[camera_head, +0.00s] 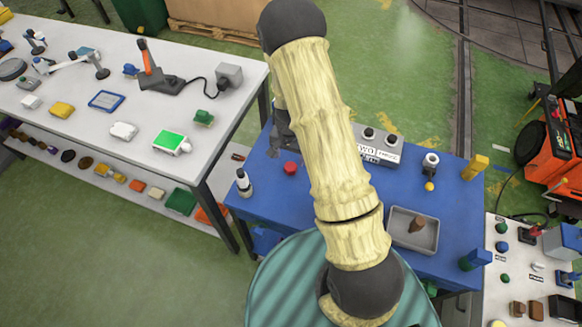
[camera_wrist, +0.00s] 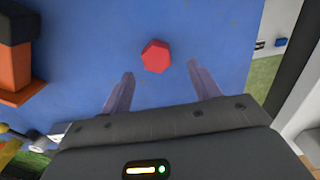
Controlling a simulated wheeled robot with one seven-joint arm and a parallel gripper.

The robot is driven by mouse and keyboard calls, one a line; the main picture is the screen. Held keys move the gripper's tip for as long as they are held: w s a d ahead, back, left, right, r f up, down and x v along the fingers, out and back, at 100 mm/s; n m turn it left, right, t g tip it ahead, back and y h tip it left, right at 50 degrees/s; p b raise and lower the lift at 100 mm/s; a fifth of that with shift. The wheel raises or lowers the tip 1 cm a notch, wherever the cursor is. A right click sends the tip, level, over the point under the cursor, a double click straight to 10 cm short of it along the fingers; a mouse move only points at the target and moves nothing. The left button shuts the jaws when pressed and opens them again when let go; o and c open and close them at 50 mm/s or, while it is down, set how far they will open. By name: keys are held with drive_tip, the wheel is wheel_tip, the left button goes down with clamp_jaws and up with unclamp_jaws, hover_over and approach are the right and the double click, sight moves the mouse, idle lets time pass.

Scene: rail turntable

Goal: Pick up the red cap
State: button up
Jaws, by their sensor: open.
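The red cap (camera_head: 291,168) lies on the blue table (camera_head: 455,206), left of my arm in the head view. In the wrist view the red cap (camera_wrist: 156,56) looks like a small hexagonal piece on the blue surface. My gripper (camera_wrist: 160,82) is open and empty, its two fingers apart. The cap lies just beyond the fingertips, roughly midway between them, and the fingers do not touch it. In the head view my arm hides part of the table, and only a little of my gripper (camera_head: 276,140) shows near the cap.
A white and black bottle (camera_head: 243,183) stands at the table's left edge. A grey tray (camera_head: 414,230) with a brown object is at the right. A grey box with black knobs (camera_head: 378,145) stands at the back. The blue surface around the cap is clear.

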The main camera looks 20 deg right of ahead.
sight(291, 165)
drive_tip(key=shift+d+f+p, duration=0.2)
drive_tip(key=shift+f+p, duration=0.55)
drive_tip(key=shift+f, duration=1.5)
drive_tip(key=shift+c, duration=0.4)
drive_tip(key=shift+s, duration=0.1)
drive_tip(key=c, duration=1)
